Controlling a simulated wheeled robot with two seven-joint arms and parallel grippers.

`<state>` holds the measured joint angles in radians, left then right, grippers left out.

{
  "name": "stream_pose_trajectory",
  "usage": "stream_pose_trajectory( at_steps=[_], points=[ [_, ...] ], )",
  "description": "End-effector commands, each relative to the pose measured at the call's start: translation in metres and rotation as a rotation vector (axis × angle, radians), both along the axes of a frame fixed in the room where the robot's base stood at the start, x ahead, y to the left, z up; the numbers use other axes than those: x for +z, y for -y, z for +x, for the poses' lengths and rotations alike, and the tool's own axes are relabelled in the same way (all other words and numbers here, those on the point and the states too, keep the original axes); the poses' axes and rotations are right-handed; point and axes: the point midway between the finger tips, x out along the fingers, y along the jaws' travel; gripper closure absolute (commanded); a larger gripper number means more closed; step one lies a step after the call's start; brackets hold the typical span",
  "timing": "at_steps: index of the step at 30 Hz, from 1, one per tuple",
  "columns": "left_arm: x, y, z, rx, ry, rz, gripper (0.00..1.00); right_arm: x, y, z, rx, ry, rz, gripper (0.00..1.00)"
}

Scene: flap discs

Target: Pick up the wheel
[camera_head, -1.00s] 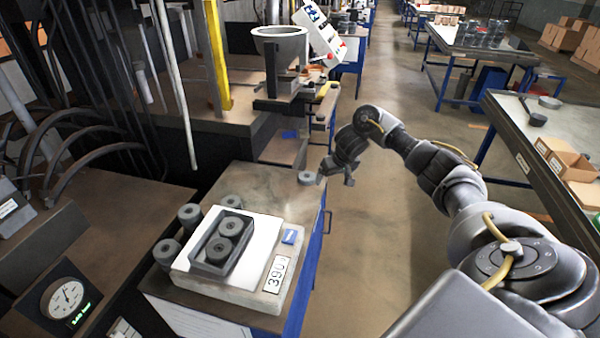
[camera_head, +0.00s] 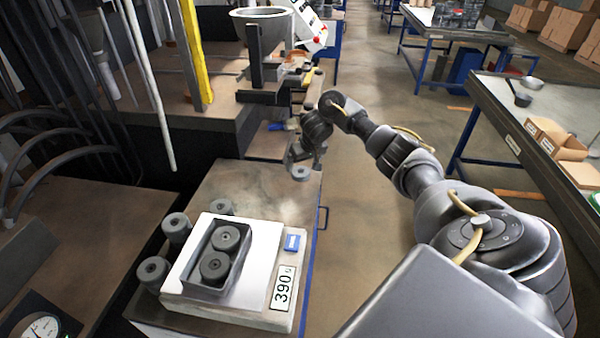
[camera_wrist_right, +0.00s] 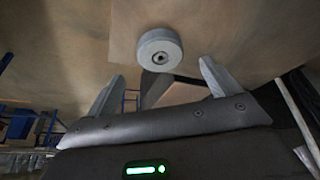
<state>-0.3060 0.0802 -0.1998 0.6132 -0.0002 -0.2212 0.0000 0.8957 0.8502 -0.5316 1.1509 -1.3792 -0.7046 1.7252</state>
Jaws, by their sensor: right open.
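A small grey wheel (camera_head: 300,173) with a centre hole lies alone near the far right corner of the brown workbench top (camera_head: 265,200). My right gripper (camera_head: 303,155) is just above and behind it in the head view. In the right wrist view, the wheel (camera_wrist_right: 160,48) is in front of my open fingers (camera_wrist_right: 160,88), roughly centred between them, with nothing held. I cannot tell whether a finger touches it. Two more wheels (camera_head: 226,238) sit in a dark tray on the scale. My left gripper is not in view.
A white scale (camera_head: 262,240) reading 390 carries the dark tray (camera_head: 195,288). Several loose wheels (camera_head: 152,272) stand left of it. A machine with a grey bowl (camera_head: 265,14) stands behind. The bench between scale and lone wheel is clear.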

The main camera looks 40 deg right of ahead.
Motion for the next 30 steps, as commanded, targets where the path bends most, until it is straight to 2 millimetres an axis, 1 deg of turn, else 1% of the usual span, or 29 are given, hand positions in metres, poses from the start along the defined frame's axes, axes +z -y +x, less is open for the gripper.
stream_pose_trajectory(
  at_steps=[1, 3, 5, 8, 12, 15, 18, 23, 24, 25, 30],
  points=[
    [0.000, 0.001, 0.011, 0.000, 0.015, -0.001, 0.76, 0.000, 0.000, 0.000, 0.000, 0.001, 0.000, 0.12],
    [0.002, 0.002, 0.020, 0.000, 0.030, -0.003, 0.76, -0.001, 0.000, 0.001, 0.000, 0.001, 0.000, 0.12],
    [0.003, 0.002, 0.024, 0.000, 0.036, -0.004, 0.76, -0.004, 0.000, 0.002, -0.001, -0.001, 0.001, 0.12],
    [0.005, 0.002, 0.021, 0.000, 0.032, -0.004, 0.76, -0.017, 0.000, 0.006, -0.002, -0.003, 0.001, 0.12],
    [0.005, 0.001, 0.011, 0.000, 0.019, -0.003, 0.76, -0.037, 0.002, 0.013, -0.003, -0.003, 0.002, 0.12],
    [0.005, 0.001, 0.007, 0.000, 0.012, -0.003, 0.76, -0.046, 0.002, 0.017, -0.001, 0.000, 0.000, 0.12],
    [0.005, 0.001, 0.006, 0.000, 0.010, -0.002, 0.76, -0.049, 0.003, 0.019, -0.001, 0.001, 0.000, 0.12],
    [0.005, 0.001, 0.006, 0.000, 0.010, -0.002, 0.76, -0.049, 0.003, 0.019, 0.000, 0.001, 0.000, 0.12],
    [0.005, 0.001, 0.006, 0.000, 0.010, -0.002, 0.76, -0.049, 0.003, 0.019, 0.000, 0.001, 0.000, 0.13],
    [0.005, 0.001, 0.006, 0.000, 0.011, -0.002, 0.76, -0.049, 0.003, 0.019, 0.000, 0.001, 0.000, 0.17],
    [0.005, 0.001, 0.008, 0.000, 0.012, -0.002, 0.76, -0.049, 0.003, 0.019, 0.000, 0.001, 0.000, 0.39]
  ],
)
